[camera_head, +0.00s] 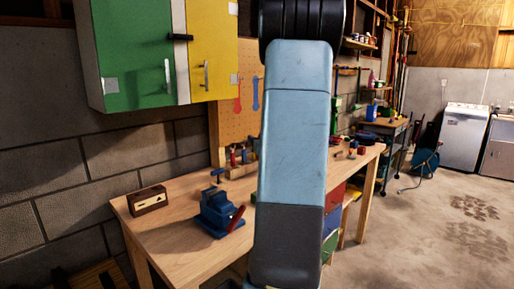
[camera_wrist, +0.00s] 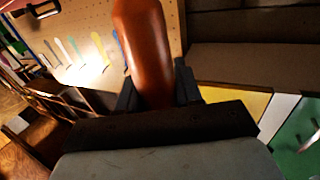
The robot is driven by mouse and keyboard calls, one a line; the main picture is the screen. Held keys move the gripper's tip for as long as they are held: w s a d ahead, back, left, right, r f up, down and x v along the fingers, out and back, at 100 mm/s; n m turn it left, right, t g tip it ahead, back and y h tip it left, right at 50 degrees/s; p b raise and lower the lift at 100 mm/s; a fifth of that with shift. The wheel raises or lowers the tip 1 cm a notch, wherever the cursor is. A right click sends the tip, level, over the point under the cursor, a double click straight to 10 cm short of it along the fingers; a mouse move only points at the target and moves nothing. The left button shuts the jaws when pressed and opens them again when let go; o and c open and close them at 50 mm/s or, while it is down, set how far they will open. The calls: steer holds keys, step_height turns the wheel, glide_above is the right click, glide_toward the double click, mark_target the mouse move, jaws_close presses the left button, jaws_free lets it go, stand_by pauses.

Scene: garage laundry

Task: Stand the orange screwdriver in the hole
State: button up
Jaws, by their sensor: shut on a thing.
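The orange screwdriver's handle (camera_wrist: 147,45) fills the upper middle of the wrist view. My gripper (camera_wrist: 157,92) is shut on it, with a dark finger on each side. The handle extends away from the fingers; the shaft and tip cannot be made out. In the head view my arm covers the middle, and neither my gripper nor the held screwdriver shows. A wooden rack (camera_head: 242,171) with several upright tools stands at the back of the workbench (camera_head: 180,250), partly behind my arm. I cannot make out the hole.
A blue vise (camera_head: 218,213) with a red handle and a small wooden box (camera_head: 148,200) stand on the bench. Green (camera_head: 134,55) and yellow (camera_head: 213,50) cabinets hang above. A pegboard (camera_head: 246,95) is behind. The floor at right (camera_head: 425,240) is clear.

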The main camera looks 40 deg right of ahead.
steer(key=shift+r, duration=2.5)
